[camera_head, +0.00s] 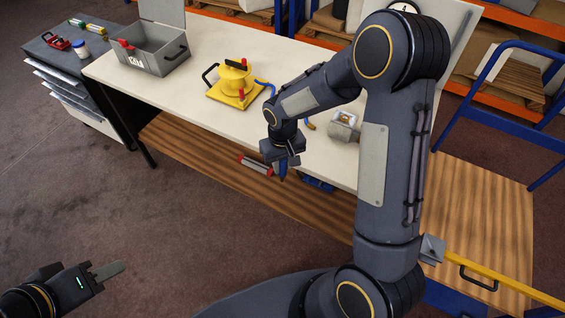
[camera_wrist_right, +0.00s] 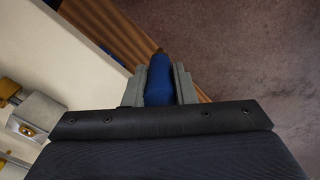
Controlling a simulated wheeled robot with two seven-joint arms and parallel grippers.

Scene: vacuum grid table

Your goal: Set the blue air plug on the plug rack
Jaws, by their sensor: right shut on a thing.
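My right gripper (camera_head: 283,168) hangs near the table's front edge, shut on the blue air plug (camera_head: 282,172), which points downward. In the right wrist view the plug (camera_wrist_right: 159,80) is between the two grey fingers of the gripper (camera_wrist_right: 159,88). A grey bar with red ends (camera_head: 255,165) is at the table's front edge, left of the plug. A blue part (camera_head: 318,184) shows below the edge to the right. I cannot tell which of these, if either, is the plug rack. My left gripper (camera_head: 105,272) is at the lower left, away from the table; its finger opening is not clear.
A wooden lower shelf (camera_head: 200,150) sticks out under the front. A dark cabinet (camera_head: 72,45) stands left.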

